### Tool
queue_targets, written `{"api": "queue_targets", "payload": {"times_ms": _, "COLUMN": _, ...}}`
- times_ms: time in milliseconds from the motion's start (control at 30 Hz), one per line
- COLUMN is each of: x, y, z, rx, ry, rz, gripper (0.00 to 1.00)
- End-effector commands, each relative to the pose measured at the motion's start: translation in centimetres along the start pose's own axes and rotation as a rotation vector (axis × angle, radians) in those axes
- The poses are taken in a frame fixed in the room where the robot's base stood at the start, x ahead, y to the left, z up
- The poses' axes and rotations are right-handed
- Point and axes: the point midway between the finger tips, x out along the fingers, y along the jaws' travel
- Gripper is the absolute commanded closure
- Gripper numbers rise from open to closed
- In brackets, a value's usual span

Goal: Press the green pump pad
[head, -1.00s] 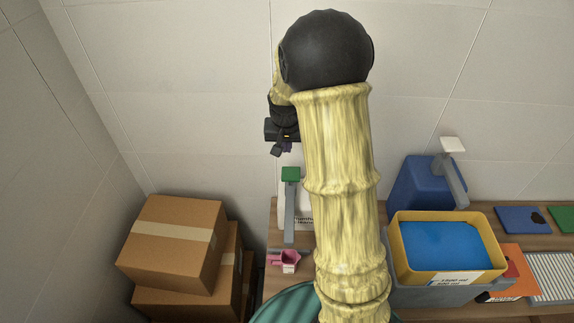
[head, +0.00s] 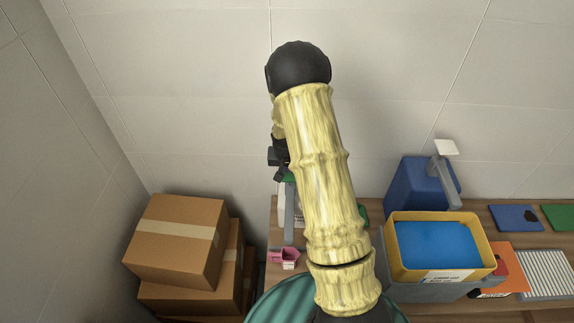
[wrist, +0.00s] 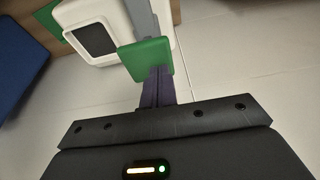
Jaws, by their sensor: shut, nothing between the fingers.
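The green pump pad (head: 289,178) sits at the top of a grey lever (head: 290,215), mostly hidden by my arm and gripper in the head view. In the wrist view the green pad (wrist: 146,58) is in the middle, on the grey lever and in front of a white dispenser body (wrist: 108,18) with a dark panel. My gripper (wrist: 158,78) is shut and empty, with its dark fingertips at the pad's lower edge in the picture. I cannot tell whether they touch it. In the head view my gripper (head: 279,174) is right by the pad.
A blue dispenser (head: 410,188) with a white pad (head: 446,147) stands to the right, behind a yellow-rimmed tub (head: 486,248) with a blue inside. A pink cup (head: 288,257) is on the bench below the lever. Cardboard boxes (head: 178,240) are stacked at left.

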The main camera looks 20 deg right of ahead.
Motion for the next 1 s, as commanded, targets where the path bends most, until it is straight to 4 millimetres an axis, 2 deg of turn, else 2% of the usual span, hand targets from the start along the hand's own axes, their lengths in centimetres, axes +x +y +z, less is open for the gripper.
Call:
{"api": "queue_targets", "payload": {"times_ms": 367, "x": 0.4, "y": -0.1, "z": 0.1, "rx": -0.002, "ry": 0.000, "rz": 0.000, "gripper": 1.00}}
{"api": "queue_targets", "payload": {"times_ms": 700, "x": 4.0, "y": -0.1, "z": 1.2, "rx": -0.003, "ry": -0.002, "rz": 0.000, "gripper": 1.00}}
{"api": "queue_targets", "payload": {"times_ms": 1000, "x": 4.6, "y": 0.0, "z": 1.5, "rx": -0.002, "ry": -0.004, "rz": 0.001, "gripper": 1.00}}
